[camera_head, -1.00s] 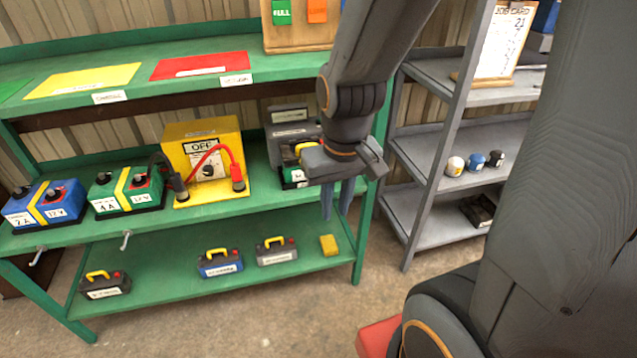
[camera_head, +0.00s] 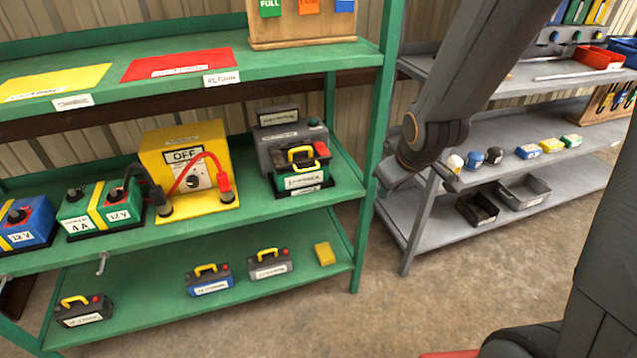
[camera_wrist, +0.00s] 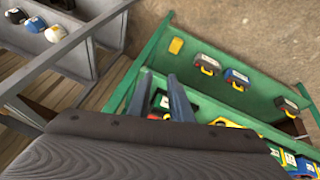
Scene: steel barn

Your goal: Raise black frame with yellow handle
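A green-fronted box (camera_head: 302,181) with a yellow handle sits on the middle shelf by a dark grey unit. My gripper (camera_wrist: 160,77) is open in the wrist view, with a gap between its fingers.
A yellow charger box (camera_head: 188,150) with a red cable, a green battery (camera_head: 103,208) and a blue battery (camera_head: 26,225) stand on the middle shelf. A yellow block (camera_head: 324,254) lies on the low shelf. A grey rack (camera_head: 450,204) stands right. The concrete floor in front is clear.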

